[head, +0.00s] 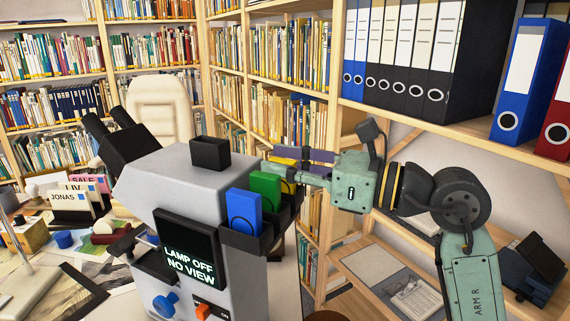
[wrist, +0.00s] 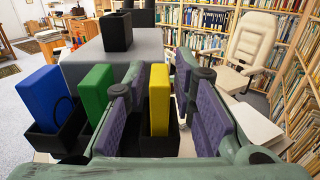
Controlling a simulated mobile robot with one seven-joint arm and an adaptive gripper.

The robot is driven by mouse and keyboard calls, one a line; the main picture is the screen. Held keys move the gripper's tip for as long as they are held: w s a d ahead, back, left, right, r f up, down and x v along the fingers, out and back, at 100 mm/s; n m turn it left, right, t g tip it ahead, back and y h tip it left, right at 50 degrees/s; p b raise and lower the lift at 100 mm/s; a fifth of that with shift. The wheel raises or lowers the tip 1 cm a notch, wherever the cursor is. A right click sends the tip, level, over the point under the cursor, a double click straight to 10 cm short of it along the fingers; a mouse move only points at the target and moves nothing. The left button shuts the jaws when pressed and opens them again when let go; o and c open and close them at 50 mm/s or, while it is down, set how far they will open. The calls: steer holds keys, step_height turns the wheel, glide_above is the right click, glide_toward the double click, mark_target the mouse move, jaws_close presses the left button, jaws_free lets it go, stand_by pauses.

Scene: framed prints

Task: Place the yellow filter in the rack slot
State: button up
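The yellow filter (wrist: 159,98) stands upright in a slot of the black rack (wrist: 60,142), in the wrist view. My gripper (wrist: 168,108) has its two purple-padded fingers on either side of it, with visible gaps, so it looks open around the filter. The green filter (wrist: 96,92) and the blue filter (wrist: 44,97) stand in the slots to its left. In the head view the blue filter (head: 244,211) and green filter (head: 265,188) sit in the rack (head: 247,243) on the machine's side. My gripper (head: 292,168) is at the rack's far end, where the yellow filter is mostly hidden.
The grey microscope-like machine (head: 190,180) carries a screen (head: 189,252) reading "LAMP OFF NO VIEW". A black open box (head: 210,153) stands on its top. A shelf with binders (head: 400,50) is above and behind my arm. A cluttered desk (head: 25,275) lies at left.

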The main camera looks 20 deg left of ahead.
steer(key=shift+o, duration=0.6)
steer(key=shift+r, duration=0.1)
steer(key=s+d+b, duration=0.2)
steer(key=d+b, duration=0.1)
steer(key=d, duration=0.8)
steer(key=shift+d, duration=0.4)
